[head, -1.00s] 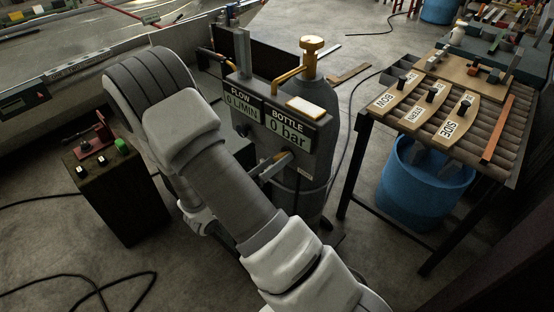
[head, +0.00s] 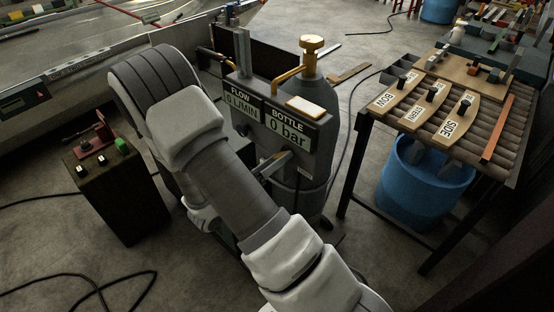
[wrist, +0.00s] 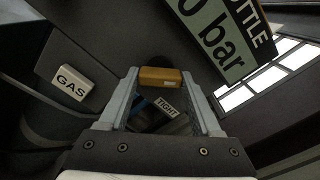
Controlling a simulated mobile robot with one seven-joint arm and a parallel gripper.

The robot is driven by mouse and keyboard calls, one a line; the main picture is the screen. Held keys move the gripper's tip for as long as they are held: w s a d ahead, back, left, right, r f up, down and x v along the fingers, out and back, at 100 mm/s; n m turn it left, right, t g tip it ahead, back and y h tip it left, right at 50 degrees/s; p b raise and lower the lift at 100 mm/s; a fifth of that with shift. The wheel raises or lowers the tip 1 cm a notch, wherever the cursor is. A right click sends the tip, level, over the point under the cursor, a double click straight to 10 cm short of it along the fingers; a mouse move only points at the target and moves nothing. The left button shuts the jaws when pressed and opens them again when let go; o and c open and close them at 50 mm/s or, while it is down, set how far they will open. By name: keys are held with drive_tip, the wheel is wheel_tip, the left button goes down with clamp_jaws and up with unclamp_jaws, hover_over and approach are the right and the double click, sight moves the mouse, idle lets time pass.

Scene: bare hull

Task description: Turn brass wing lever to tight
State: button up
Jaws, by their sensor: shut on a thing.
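The brass wing lever (wrist: 160,81) shows in the wrist view as a short brass bar across the tips of my gripper (wrist: 159,75). The gripper is shut on it, with one finger at each end. A white TIGHT label (wrist: 167,107) shows between the fingers, just below the lever in the picture. In the head view my gripper (head: 273,165) is at the front of the grey panel, below the BOTTLE gauge (head: 287,132), which reads 0 bar. My arm hides part of the panel there, and I cannot make out the lever clearly in that view.
A GAS label (wrist: 72,83) is left of my gripper in the wrist view. A grey gas bottle (head: 316,160) stands behind the panel. A dark box with switches (head: 120,200) is at left. A slatted table (head: 480,155) is at right, with a blue bin (head: 425,190) under it.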

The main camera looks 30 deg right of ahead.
drive_tip(key=shift+m+b, duration=2.1)
drive_tip(key=shift+m, duration=1.9)
drive_tip(key=o, duration=1.4)
drive_tip(key=v, duration=1.7)
drive_tip(key=shift+s+a, duration=0.1)
drive_tip(key=shift+a, duration=0.15)
